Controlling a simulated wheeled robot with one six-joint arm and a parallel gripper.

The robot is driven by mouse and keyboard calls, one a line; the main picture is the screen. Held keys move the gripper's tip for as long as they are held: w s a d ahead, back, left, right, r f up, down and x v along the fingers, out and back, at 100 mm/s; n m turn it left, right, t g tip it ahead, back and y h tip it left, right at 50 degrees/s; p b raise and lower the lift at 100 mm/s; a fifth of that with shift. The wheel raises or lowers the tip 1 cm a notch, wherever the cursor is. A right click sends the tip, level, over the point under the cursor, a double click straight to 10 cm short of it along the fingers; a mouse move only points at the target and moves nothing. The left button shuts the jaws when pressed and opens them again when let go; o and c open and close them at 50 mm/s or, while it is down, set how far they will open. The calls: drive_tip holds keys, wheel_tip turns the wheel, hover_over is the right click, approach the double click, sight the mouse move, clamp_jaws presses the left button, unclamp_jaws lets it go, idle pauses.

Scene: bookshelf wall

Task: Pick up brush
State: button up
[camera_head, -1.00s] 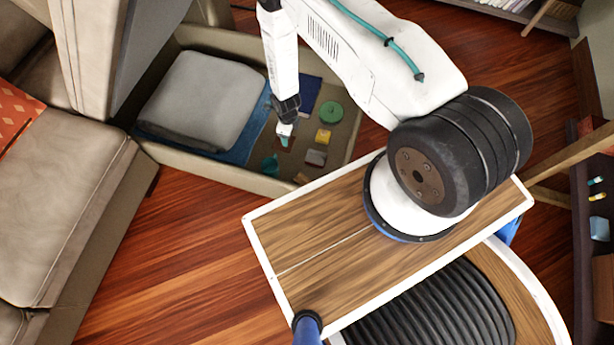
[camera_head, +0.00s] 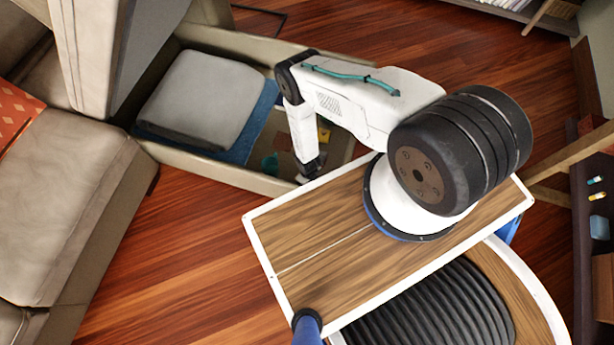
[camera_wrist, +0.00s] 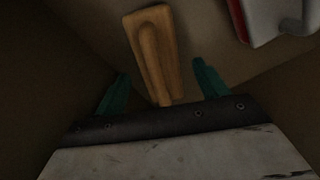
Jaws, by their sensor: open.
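The brush (camera_wrist: 150,42) looks like a tan wooden piece in the wrist view, lying on the floor of the open storage box. Its lower end runs down to the dark edge of my gripper (camera_wrist: 160,78). My gripper's teal fingers are spread on both sides of the brush, with gaps showing. I cannot tell whether the tips are level with it. In the head view my arm's end reaches down inside the box's front wall. The fingers and the brush are hidden there.
The storage box (camera_head: 222,171) also holds a grey cushion (camera_head: 205,98), a blue cloth (camera_head: 262,118), a teal item (camera_head: 270,163) and a yellow item (camera_head: 323,134). A red-and-white object (camera_wrist: 278,18) lies right of the brush. A sofa (camera_head: 75,190) stands left.

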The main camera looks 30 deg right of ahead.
drive_tip(key=shift+f, duration=0.7)
drive_tip(key=c, duration=1.2)
drive_tip(key=shift+w+r, duration=0.1)
